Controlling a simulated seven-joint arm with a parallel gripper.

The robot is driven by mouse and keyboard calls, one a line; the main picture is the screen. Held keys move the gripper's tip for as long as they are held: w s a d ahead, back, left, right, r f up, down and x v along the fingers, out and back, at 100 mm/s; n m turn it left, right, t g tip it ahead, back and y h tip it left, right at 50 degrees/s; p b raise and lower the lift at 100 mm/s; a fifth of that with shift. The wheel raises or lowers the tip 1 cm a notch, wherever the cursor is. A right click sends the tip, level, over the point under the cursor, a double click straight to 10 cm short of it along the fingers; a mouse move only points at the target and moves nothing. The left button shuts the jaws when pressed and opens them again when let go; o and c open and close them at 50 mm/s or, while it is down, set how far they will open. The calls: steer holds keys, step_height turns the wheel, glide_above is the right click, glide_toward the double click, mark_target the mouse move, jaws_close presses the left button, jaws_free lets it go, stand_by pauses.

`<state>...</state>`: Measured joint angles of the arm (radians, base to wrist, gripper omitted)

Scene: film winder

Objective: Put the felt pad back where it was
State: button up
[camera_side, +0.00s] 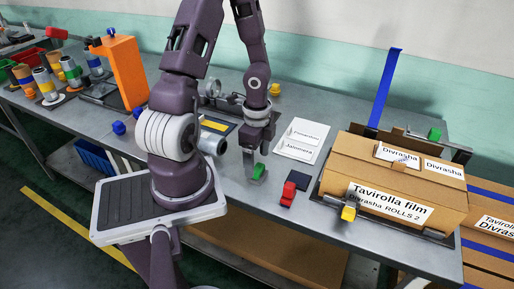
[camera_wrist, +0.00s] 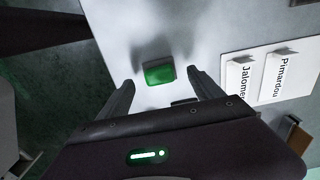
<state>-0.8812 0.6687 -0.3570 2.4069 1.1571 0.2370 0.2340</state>
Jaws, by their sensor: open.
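My gripper (camera_side: 257,162) points down over the front part of the table, left of the white labelled board. Its fingers are open and apart in the wrist view (camera_wrist: 160,92). A small green block (camera_wrist: 159,73) lies on the table between and just beyond the fingertips, touching neither as far as I can see; it also shows in the side view (camera_side: 259,172). A dark flat square (camera_side: 300,179), which may be the felt pad, lies on the table to the right, behind a red block (camera_side: 288,193). I cannot tell for sure which thing is the felt pad.
A white board (camera_side: 302,140) with labels lies behind the dark square. A large cardboard film box (camera_side: 390,185) stands at the right, with a blue upright strip (camera_side: 385,85) behind it. An orange panel (camera_side: 124,72) and several rolls stand at the left. The table's front edge is close.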

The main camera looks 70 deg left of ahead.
step_height(320, 180, up, 7)
steer(key=y, duration=0.1)
step_height(320, 180, up, 8)
steer(key=r+n+t+y, duration=0.1)
steer(key=n+y, duration=0.2)
steer(key=n, duration=0.1)
glide_above(258, 166)
steer(key=d, duration=0.3)
steer(key=s+d+r+n+t+h, duration=0.4)
steer(key=d+r, duration=0.6)
steer(key=d, duration=0.3)
steer(key=shift+s+d+n+t, duration=0.3)
steer(key=shift+s+n, duration=0.2)
steer(key=shift+s, duration=0.35)
steer(key=shift+r, duration=0.1)
